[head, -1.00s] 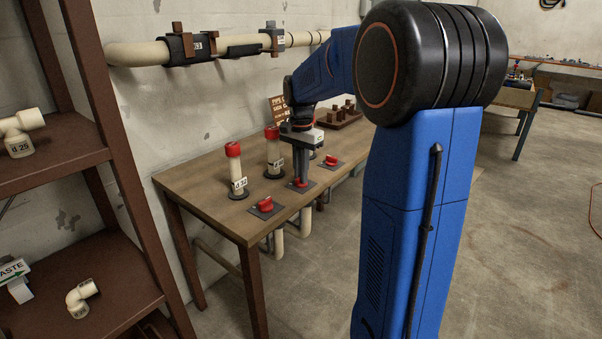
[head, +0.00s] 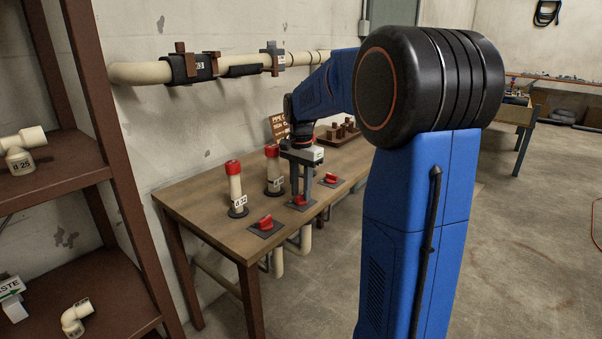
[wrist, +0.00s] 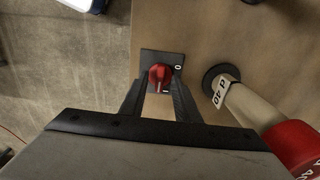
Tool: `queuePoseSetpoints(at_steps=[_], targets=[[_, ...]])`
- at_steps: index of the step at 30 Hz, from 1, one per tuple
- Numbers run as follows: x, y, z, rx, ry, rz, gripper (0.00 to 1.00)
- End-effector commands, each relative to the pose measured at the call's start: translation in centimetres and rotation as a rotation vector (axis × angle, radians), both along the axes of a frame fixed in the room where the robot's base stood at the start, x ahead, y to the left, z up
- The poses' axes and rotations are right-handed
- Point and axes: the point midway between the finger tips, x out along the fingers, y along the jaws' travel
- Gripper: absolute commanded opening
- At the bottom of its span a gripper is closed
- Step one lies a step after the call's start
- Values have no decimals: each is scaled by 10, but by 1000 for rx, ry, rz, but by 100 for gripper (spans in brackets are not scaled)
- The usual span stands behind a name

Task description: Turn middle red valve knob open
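The middle red valve knob (head: 299,201) sits on a dark square plate on the workbench, between two like knobs. In the wrist view the red knob (wrist: 160,76) stands on its plate (wrist: 147,56), which has a white ring mark at its upper right and a short white mark below the knob. My gripper (head: 302,192) points down over this knob. In the wrist view its two fingers (wrist: 159,88) are apart, one on each side of the knob, with what look like narrow gaps. Contact is hard to tell.
Similar knobs sit nearer (head: 265,222) and farther (head: 331,178). Red-capped upright pipes (head: 235,185) (head: 272,165) stand behind them on the workbench (head: 195,205). A brown shelf (head: 60,170) stands at left. A wall pipe (head: 140,73) runs above.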

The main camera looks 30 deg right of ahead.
Motion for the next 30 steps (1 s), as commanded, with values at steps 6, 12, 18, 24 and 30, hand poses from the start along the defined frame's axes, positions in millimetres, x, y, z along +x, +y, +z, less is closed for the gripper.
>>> queuePoseSetpoints(at_steps=[6,12,18,24,30], targets=[[1,0,31,-1,-3,0,29],[1,0,72,-1,-3,0,29],[0,0,112,-1,-3,0,29],[0,0,146,-1,-3,0,29],[0,0,166,-1,-1,0,29]])
